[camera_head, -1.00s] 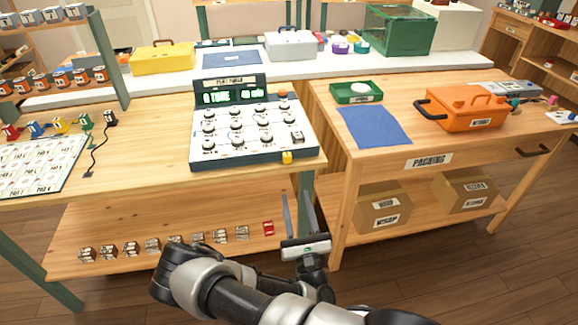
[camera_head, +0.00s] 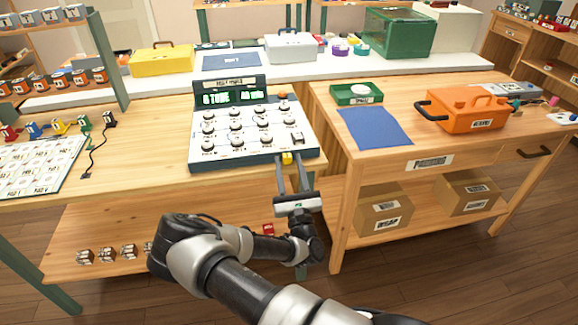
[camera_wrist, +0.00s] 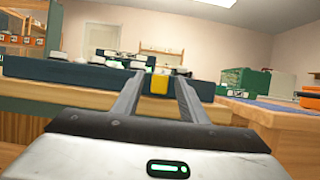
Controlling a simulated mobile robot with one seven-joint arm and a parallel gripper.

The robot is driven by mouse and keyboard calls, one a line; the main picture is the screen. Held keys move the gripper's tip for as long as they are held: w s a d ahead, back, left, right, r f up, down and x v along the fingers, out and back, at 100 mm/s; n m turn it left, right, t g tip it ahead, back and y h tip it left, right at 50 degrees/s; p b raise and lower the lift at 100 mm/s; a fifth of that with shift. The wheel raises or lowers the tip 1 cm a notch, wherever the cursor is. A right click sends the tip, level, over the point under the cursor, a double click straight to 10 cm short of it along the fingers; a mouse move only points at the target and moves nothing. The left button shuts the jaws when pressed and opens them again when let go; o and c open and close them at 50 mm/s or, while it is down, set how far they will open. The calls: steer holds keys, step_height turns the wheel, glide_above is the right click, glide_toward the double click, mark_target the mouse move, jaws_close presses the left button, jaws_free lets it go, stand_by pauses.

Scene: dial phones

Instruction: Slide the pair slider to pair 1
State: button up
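The test panel (camera_head: 205,160) is a white-topped box with a dark front, several black knobs and a green-lit display. A small yellow slider handle (camera_head: 287,158) sticks out of its front edge, right of the middle. It also shows in the wrist view (camera_wrist: 159,83). My gripper (camera_head: 288,164) is in front of the panel, its fingers pointing at the handle. The fingers are open, one on each side of the yellow handle, with a gap seen on both sides. The pair markings along the slider cannot be read.
The panel stands on a wooden bench. To the right is the packing table (camera_head: 455,157) with a blue mat (camera_head: 374,127), a green tray (camera_head: 356,94) and an orange case (camera_head: 462,108). A shelf below the bench holds several small parts. Cords (camera_head: 98,150) lie at left.

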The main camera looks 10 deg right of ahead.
jaws_close()
steer(key=shift+a+r, duration=0.1)
steer(key=shift+a, duration=0.4)
steer(key=p, duration=0.3)
glide_toward(223, 160)
steer(key=x, duration=0.5)
steer(key=shift+w, duration=0.2)
jaws_free()
steer(key=shift+a, duration=0.1)
steer(key=shift+s, duration=0.15)
steer(key=v, duration=1.7)
steer(key=shift+p, duration=0.45)
